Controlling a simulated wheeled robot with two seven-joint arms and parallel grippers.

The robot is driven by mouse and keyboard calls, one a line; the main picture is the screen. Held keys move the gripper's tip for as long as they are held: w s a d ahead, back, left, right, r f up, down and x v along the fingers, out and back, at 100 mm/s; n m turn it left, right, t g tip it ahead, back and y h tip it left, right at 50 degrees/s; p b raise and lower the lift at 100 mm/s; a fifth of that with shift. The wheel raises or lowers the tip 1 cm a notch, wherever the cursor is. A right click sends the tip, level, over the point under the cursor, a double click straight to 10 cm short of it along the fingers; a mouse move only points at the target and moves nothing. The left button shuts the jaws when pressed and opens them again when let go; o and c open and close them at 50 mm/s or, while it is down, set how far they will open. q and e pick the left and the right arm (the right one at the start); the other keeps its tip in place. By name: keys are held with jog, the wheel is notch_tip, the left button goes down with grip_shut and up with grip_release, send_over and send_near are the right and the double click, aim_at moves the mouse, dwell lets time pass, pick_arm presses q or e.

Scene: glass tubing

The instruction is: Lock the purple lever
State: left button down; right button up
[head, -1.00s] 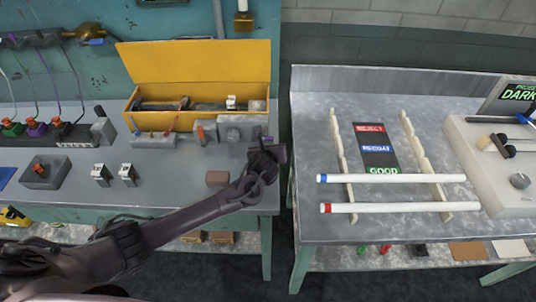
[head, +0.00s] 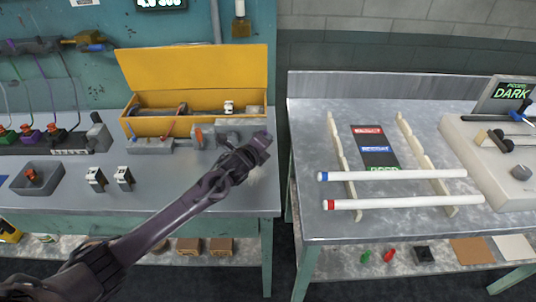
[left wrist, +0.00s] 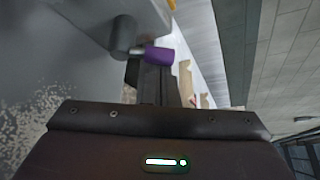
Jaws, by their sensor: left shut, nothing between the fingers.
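The purple lever (left wrist: 158,56) shows in the left wrist view as a purple knob on a short metal rod from a grey round pivot (left wrist: 123,35). In the head view my gripper seems to hide it, at the right end of the grey block (head: 228,127). My left gripper (head: 262,140) is at that end of the block, near the workbench's right edge. Its dark fingers (left wrist: 154,82) are together and empty in the left wrist view. The knob lies just beyond them; whether they touch it I cannot tell. My right gripper is not in view.
An open yellow box (head: 193,70) stands behind the block. Past a gap, the right table (head: 300,150) holds two white tubes (head: 390,175) on a rack.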

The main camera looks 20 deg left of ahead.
pick_arm(q)
jog(key=n+b, duration=0.1)
jog(key=a+n+t+h+b, duration=0.1)
jog(key=shift+s+r+n, duration=0.15)
jog(key=shift+r+n, duration=0.05)
jog(key=shift+n, duration=0.1)
jog(key=shift+a+r+t, duration=0.2)
jog(key=shift+a+t, duration=0.05)
jog(key=shift+t, duration=0.05)
jog(key=shift+s+a, duration=0.1)
jog(key=shift+a+r+b, duration=0.15)
jog(key=shift+a+b, duration=0.05)
jog(key=shift+b, duration=0.15)
jog(key=shift+s, duration=0.1)
